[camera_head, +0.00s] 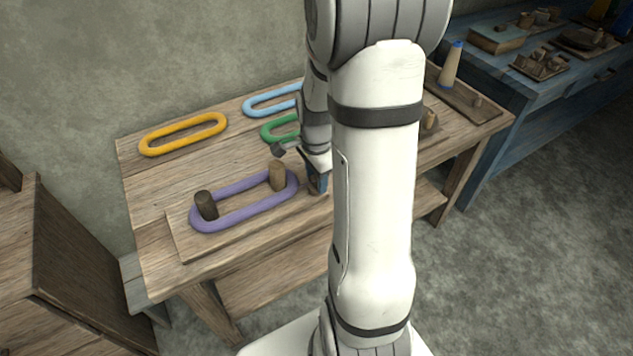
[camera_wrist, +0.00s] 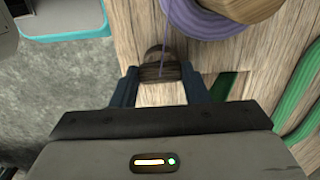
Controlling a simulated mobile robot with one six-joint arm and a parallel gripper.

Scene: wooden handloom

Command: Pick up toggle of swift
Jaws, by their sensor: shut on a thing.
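The toggle (camera_wrist: 160,68) is a small dark wooden piece between the two fingers of my gripper (camera_wrist: 160,84) in the wrist view. A thin purple thread crosses it. The fingers are shut on it, close to the wooden top. In the head view my gripper (camera_head: 317,182) is at the right end of the purple skein (camera_head: 240,222), with the toggle hidden there. The skein loops around two wooden pegs, a dark one (camera_head: 206,205) and a lighter one (camera_head: 277,175). The purple yarn also shows in the wrist view (camera_wrist: 200,22).
The wooden table (camera_head: 150,200) carries a yellow skein (camera_head: 184,133), a light-blue skein (camera_head: 272,101) and a green skein (camera_head: 279,127) behind the purple one. A blue bench (camera_head: 510,95) with tools stands at the right. Grey floor lies in front.

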